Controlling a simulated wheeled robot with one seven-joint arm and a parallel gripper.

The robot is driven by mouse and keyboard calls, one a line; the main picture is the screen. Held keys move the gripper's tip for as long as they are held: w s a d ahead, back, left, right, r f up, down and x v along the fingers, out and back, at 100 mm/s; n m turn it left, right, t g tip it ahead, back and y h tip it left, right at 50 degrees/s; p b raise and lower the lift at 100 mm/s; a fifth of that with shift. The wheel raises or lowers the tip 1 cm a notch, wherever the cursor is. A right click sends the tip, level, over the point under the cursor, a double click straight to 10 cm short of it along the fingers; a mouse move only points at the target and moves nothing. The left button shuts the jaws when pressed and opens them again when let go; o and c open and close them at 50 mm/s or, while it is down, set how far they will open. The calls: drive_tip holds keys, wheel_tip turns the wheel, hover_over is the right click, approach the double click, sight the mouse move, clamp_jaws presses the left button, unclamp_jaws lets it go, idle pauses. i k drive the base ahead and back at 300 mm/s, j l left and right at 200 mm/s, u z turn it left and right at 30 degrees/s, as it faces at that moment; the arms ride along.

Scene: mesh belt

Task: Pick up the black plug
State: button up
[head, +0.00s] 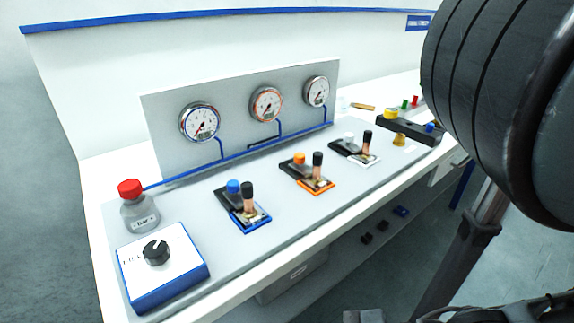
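No single black plug stands out. Upright pieces with black tops and copper-coloured lower parts stand on the blue-framed switch (250,222) and the orange-framed switch (316,187). A similar black-topped piece stands on the white-framed switch (366,160). Small dark blocks (367,239) also lie on the lower shelf, too small to make out. I cannot tell which of these is the plug. A large dark link of my own arm fills the upper right. My gripper is not in view.
A grey panel with three gauges (200,121) stands behind the switches. A red-topped button (130,189) and a blue-edged box with a black knob (155,251) sit at the left. A dark strip with yellow and blue pieces (408,129) lies at the right.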

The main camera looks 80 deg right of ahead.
sight(368, 135)
drive_tip(key=z, duration=2.8)
drive_tip(key=u, duration=0.6)
drive_tip(key=j+z, duration=0.2)
drive_tip(key=j, duration=0.15)
drive_tip(key=k+j+z, duration=0.15)
drive_tip(key=j, duration=0.15)
drive_tip(key=j+z, duration=0.2)
drive_tip(key=j, duration=0.15)
drive_tip(key=k, duration=0.05)
